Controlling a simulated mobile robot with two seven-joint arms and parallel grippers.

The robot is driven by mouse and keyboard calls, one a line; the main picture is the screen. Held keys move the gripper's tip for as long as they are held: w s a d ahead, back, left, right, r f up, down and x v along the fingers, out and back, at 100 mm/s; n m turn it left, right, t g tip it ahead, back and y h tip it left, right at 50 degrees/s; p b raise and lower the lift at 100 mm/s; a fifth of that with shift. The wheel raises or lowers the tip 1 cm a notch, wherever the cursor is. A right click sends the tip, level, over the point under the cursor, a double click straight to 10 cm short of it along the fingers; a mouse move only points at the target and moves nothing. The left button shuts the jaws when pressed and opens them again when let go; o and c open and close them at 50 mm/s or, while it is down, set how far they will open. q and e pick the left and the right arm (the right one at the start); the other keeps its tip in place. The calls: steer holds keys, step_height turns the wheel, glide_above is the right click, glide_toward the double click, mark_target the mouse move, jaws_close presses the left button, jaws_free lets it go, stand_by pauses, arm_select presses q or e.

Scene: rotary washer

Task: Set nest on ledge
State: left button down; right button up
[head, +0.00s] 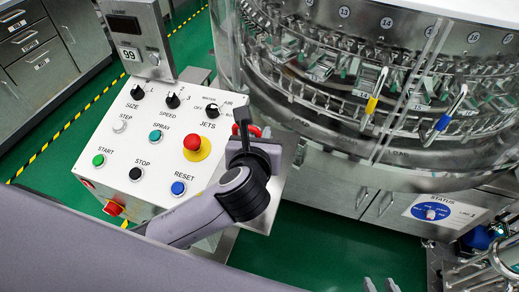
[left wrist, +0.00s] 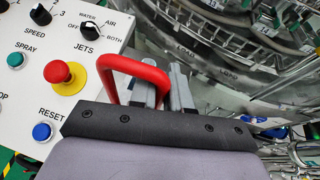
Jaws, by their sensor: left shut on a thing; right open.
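My left gripper (left wrist: 162,90) is shut at a red loop handle (left wrist: 135,65), right of the control panel. In the head view only a small part of the red handle (head: 252,130) shows beside my dark wrist. What hangs from the handle is hidden, so I cannot make out the nest's body. A bare metal plate (head: 283,190) shows beneath my left wrist, beside the panel; I cannot tell whether it is the ledge. My right gripper (head: 380,285) shows only as two light, parted fingertips at the bottom edge. It is open, with nothing seen between them.
The white control panel (head: 120,165) has knobs, buttons and a red emergency stop (head: 193,142) close left of my left gripper. The round washer (head: 330,100) with its clear guard stands behind right. A status plate (head: 432,212) is on its base.

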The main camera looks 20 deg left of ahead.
arm_select(q)
step_height(320, 180, down, 4)
steer(key=shift+f+b, duration=0.1)
steer(key=shift+b, duration=0.3)
steer(key=c, duration=1.1)
jaws_free()
steer(key=shift+f, duration=0.1)
